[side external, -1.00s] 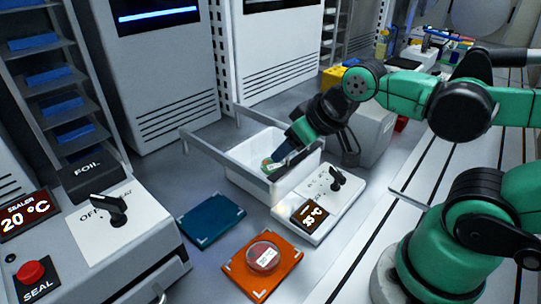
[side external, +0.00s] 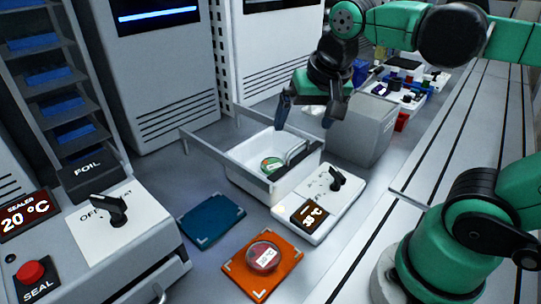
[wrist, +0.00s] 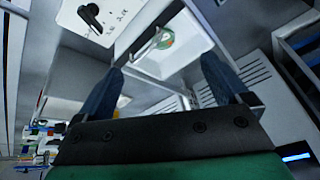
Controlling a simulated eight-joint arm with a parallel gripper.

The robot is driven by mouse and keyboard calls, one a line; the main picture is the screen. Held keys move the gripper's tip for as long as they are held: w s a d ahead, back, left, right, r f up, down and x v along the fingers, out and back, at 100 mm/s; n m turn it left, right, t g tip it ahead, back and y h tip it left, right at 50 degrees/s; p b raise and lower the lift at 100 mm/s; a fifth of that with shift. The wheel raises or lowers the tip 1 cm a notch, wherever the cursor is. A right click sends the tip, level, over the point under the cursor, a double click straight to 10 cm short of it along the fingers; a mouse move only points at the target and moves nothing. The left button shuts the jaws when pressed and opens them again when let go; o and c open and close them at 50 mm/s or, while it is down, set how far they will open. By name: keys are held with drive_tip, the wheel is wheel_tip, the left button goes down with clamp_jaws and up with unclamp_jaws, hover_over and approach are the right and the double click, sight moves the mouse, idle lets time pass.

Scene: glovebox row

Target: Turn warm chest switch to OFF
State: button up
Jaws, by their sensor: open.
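The warm chest (side external: 238,176) is an open white tub with a metal frame. Its white control panel (side external: 322,207) adjoins it at the front right, with a small dark temperature display (side external: 307,215). The black switch handle (side external: 337,180) stands on this panel; its markings are too small to read. The switch also shows at the top left of the wrist view (wrist: 92,18). A round dish with a green label (side external: 271,164) lies in the tub, also in the wrist view (wrist: 166,38). My gripper (side external: 306,118) is open and empty above the tub's back, apart from the switch.
A blue pad (side external: 211,221) and an orange pad (side external: 236,266) bearing a red dish (side external: 263,257) lie in front. The sealer (side external: 125,235) with its own black handle (side external: 109,209) is at left. A grey box (side external: 362,130) stands right of the tub.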

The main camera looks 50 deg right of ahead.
drive_tip(key=s+d+m+g+h, duration=0.25)
drive_tip(key=d+m+g, duration=0.3)
drive_tip(key=m, duration=1.05)
hover_over(336, 173)
drive_tip(key=w+a, duration=0.1)
drive_tip(key=a, duration=0.1)
wheel_tip(336, 173, down, 9)
drive_tip(key=shift+g, duration=0.35)
drive_tip(key=shift+x, duration=2.4)
drive_tip(key=c, duration=1.3)
